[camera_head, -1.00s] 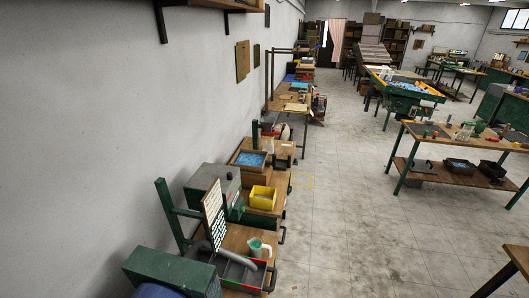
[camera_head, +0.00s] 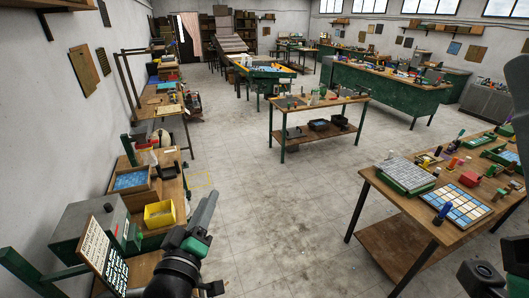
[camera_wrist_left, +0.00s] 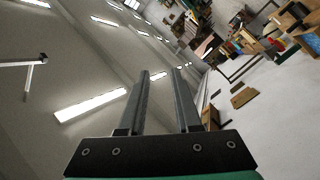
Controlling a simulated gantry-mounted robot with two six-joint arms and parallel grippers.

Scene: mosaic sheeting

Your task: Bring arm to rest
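My left arm comes in at the bottom left of the head view, and its gripper (camera_head: 205,211) points up and to the right above the floor beside the left-hand benches. In the left wrist view the two grey fingers of my left gripper (camera_wrist_left: 161,73) stand apart, with nothing between them. Behind them show the ceiling lamps and the tilted room. Dark parts, perhaps of my right arm, show at the right edge of the head view. I see no right fingertips.
A yellow bin (camera_head: 160,214) and a tray of blue pieces (camera_head: 131,180) stand on the left bench, close to my left arm. A workbench (camera_head: 405,205) with tiled sheets is at the right. The floor (camera_head: 270,215) between is clear.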

